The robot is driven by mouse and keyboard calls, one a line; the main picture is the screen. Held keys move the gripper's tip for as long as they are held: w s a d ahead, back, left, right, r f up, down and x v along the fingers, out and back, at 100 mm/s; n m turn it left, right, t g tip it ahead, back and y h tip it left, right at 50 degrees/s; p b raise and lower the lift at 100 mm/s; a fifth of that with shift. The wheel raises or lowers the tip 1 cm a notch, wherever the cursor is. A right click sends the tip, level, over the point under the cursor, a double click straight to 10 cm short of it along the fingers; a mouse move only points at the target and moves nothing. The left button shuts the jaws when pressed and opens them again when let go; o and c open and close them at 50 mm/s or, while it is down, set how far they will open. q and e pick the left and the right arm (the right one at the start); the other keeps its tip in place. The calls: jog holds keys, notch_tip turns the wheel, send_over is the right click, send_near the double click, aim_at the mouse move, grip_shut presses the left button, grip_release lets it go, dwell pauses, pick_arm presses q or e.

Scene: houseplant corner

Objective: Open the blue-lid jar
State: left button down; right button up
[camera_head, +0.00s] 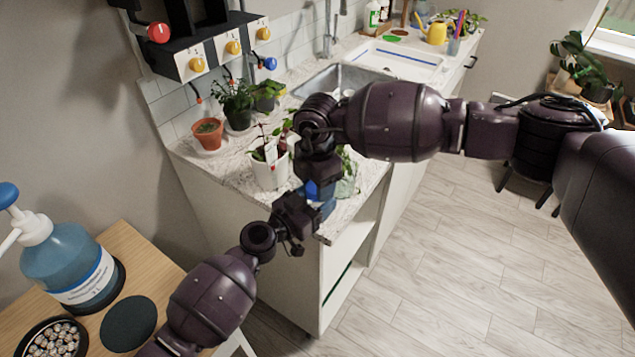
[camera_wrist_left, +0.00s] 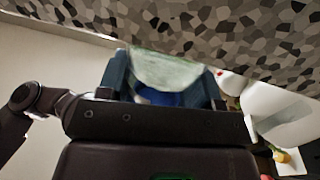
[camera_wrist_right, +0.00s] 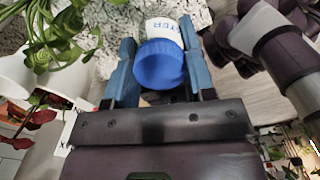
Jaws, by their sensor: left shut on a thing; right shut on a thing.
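The jar shows in the right wrist view as a round blue lid (camera_wrist_right: 158,63) with a white, blue-lettered label (camera_wrist_right: 163,30) beyond it. My right gripper (camera_wrist_right: 158,68) has its two blue fingers closed on either side of the lid. In the left wrist view the jar's pale green body (camera_wrist_left: 168,68) sits between the fingers of my left gripper (camera_wrist_left: 163,82), with some blue near it. In the head view my right gripper (camera_head: 321,188) comes from above and my left gripper (camera_head: 312,213) from below left. They meet at the counter's front corner and mostly hide the jar.
A white pot (camera_head: 268,174) with a plant stands close left of my right gripper. A terracotta pot (camera_head: 207,134), dark pot (camera_head: 238,118) and sink (camera_head: 345,80) are farther back. A pump bottle (camera_head: 68,262) stands on the wooden table at left. Floor (camera_head: 450,260) at right is clear.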

jog(key=n, duration=0.5)
jog(key=shift+n, duration=0.4)
jog(key=n, duration=0.5)
jog(key=shift+n, duration=0.3)
jog(key=n, duration=0.5)
jog(key=shift+n, duration=0.3)
jog(key=n, duration=0.6)
jog(key=shift+n, duration=0.4)
jog(key=o, duration=1)
jog(key=shift+s+a, duration=0.1)
jog(key=shift+a+r, duration=0.1)
